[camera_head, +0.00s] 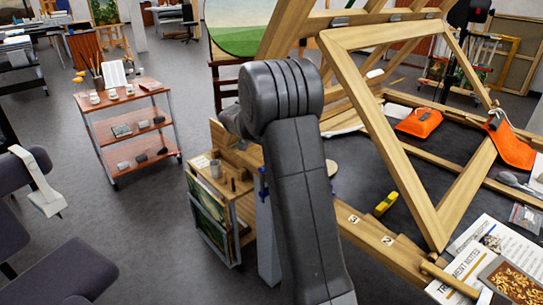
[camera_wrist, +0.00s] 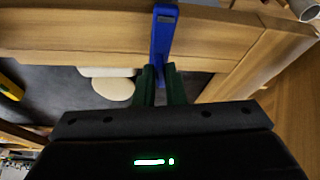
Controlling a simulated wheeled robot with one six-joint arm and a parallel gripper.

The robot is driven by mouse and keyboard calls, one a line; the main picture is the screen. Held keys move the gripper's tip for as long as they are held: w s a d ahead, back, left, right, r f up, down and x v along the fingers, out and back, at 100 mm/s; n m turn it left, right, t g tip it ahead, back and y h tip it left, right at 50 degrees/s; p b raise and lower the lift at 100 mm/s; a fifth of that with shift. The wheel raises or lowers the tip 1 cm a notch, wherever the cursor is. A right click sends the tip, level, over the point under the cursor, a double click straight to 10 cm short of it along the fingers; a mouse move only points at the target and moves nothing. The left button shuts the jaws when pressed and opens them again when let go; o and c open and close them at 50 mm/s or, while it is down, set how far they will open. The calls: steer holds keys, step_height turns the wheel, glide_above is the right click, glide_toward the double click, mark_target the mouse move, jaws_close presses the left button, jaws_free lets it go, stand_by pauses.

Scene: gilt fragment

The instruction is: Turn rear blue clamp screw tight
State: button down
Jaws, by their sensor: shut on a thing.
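In the wrist view, a blue clamp (camera_wrist: 164,35) sits across a wooden beam (camera_wrist: 80,32), and its lower end reaches down between my fingers. My gripper (camera_wrist: 159,72) has dark green fingers closed on that lower end, which looks like the clamp screw. The fingers hide the screw itself, so its turn cannot be seen. In the head view, a small blue part (camera_head: 262,184) shows just left of my forearm, by the wooden storage unit. My arm hides my gripper there.
A wooden frame (camera_head: 385,140) leans over the dark worktop at right. A yellow tool (camera_head: 385,204) lies near the worktop's front edge, with orange items (camera_head: 419,122) behind. A shelved trolley (camera_head: 125,125) stands at left. The floor between is clear.

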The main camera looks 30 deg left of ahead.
stand_by(0.3)
steer(key=c, duration=1.5)
jaws_free()
steer(key=shift+r, duration=0.1)
steer(key=v, duration=1.3)
steer(key=shift+a+r, duration=0.2)
steer(key=shift+r, duration=0.15)
steer(key=shift+f, duration=0.1)
steer(key=x, duration=1.3)
steer(key=shift+d+f, duration=0.2)
steer(key=shift+f, duration=0.15)
